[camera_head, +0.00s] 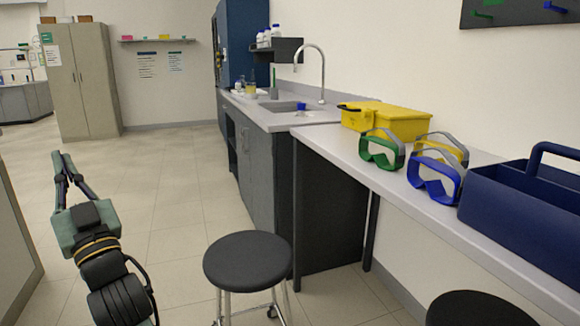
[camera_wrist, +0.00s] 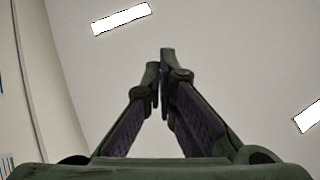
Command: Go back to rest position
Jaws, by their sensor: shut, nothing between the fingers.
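My gripper (camera_head: 66,165) is at the left of the head view, on the end of my raised arm, over the open floor. Its fingers point up and away, and their tips meet. In the wrist view my gripper (camera_wrist: 160,60) is shut with nothing between the fingertips. Behind it the wrist view shows only a pale ceiling with bright lights and part of a wall. My gripper touches nothing that I can see.
A black round stool (camera_head: 248,262) stands right of my arm, and another stool (camera_head: 478,308) is at the lower right. The bench (camera_head: 345,150) along the right wall holds goggles (camera_head: 381,150), a yellow case (camera_head: 400,118) and a blue carrier (camera_head: 525,205). Floor (camera_head: 165,190) between is clear.

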